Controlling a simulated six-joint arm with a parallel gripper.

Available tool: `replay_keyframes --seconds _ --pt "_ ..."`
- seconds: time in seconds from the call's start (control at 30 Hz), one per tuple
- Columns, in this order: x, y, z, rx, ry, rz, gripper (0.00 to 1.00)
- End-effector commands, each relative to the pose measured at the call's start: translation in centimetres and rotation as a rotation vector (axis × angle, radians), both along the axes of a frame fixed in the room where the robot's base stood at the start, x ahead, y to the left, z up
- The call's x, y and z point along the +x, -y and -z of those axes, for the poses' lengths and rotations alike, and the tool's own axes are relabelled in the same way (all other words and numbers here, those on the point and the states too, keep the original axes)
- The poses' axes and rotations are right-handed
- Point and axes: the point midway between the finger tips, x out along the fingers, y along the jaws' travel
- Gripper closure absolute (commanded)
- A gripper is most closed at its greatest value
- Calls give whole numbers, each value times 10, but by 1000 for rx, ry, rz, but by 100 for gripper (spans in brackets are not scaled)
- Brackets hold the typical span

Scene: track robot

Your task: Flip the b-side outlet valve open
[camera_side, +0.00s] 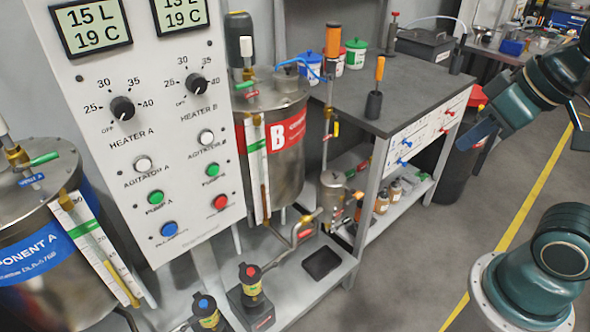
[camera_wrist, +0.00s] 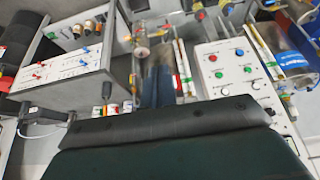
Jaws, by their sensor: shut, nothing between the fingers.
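The steel B tank (camera_side: 285,150) with a red band marked B stands behind the control panel's right edge. Brass and grey outlet piping (camera_side: 300,226) runs below it, with small red-orange parts on it. I cannot tell which of these is the outlet valve's handle, or its position. My gripper (camera_side: 468,140) is at the right in the side view, above the floor and well apart from the B tank and piping. In the wrist view its dark blue fingers (camera_wrist: 159,86) are together and empty, pointing toward the equipment and hiding part of it.
The control panel (camera_side: 145,235) stands left of the B tank, beyond it the A tank (camera_side: 60,290). A dark-topped bench (camera_side: 415,90) with an orange-handled tool (camera_side: 378,75) lies between my gripper and the B tank. Two pumps (camera_side: 250,295) sit on the low shelf.

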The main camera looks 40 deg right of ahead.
Motion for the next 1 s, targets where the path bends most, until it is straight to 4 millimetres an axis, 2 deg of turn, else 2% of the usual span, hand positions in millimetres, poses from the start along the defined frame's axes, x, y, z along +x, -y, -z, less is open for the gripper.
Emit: replay_keyframes --seconds 0.13,0.23,0.47,0.67,1.0 --pt "-2 0 0 -3 3 -8 98" --pt "-2 0 0 -2 2 -6 78" --pt "11 -1 -1 20 -12 29 77" --pt "40 -2 1 70 -41 103 77" --pt "106 -1 17 188 -104 278 77"
